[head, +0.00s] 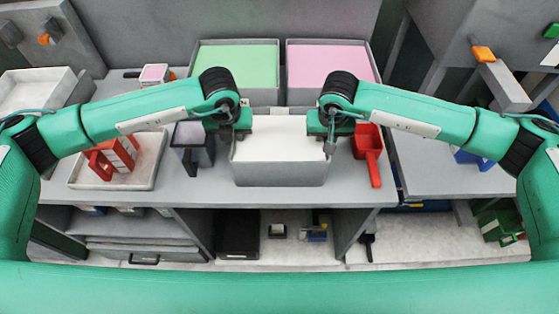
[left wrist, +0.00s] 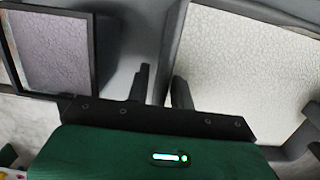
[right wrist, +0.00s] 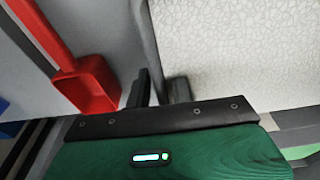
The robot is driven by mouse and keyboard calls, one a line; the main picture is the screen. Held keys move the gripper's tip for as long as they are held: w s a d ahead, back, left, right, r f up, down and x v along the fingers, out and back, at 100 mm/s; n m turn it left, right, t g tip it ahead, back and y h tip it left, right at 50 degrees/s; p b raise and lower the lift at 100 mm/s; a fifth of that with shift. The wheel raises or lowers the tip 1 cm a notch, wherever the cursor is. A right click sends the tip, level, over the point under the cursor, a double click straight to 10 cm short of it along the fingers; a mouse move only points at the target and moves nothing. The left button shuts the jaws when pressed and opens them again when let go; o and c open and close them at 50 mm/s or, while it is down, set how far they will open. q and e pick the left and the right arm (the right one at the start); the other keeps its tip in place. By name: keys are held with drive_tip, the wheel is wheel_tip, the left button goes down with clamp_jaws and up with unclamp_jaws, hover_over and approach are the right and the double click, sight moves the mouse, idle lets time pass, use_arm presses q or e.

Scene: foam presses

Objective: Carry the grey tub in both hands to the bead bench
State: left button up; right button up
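The grey tub (head: 280,174), filled level with white material, stands upright at the middle of the grey bench (head: 210,192). My left gripper (head: 235,132) is at its left wall, and that wall (left wrist: 170,60) runs between the closely spaced fingers. My right gripper (head: 328,135) is at its right wall, with the rim (right wrist: 152,50) between its closely spaced fingers. Both look shut on the tub walls. I see no clear gap under the tub. I cannot tell which surface is the bead bench.
A red scoop (head: 368,150) lies close to the tub's right; a dark-framed container (head: 190,158) stands close to its left. A white tray (head: 85,175) with red parts is farther left. Bins of green (head: 240,65) and pink (head: 325,65) material stand behind. A lower shelf (head: 290,258) runs underneath.

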use_arm(q)
drive_tip(key=shift+d+r, duration=0.1)
drive_tip(key=shift+r, duration=0.05)
use_arm(e)
drive_tip(key=shift+a+r, duration=0.1)
use_arm(q)
drive_tip(key=shift+r, duration=0.1)
drive_tip(key=r, duration=0.3)
drive_tip(key=s+r, duration=0.1)
drive_tip(key=r, duration=0.7)
drive_tip(key=shift+s+r, duration=0.2)
drive_tip(key=shift+s, duration=0.2)
drive_tip(key=shift+r, duration=0.1)
use_arm(e)
drive_tip(key=shift+r, duration=0.3)
drive_tip(key=r, duration=0.3)
drive_tip(key=s+r, duration=0.1)
drive_tip(key=r, duration=0.3)
drive_tip(key=s+r, duration=0.1)
drive_tip(key=r, duration=0.3)
drive_tip(key=shift+r, duration=0.1)
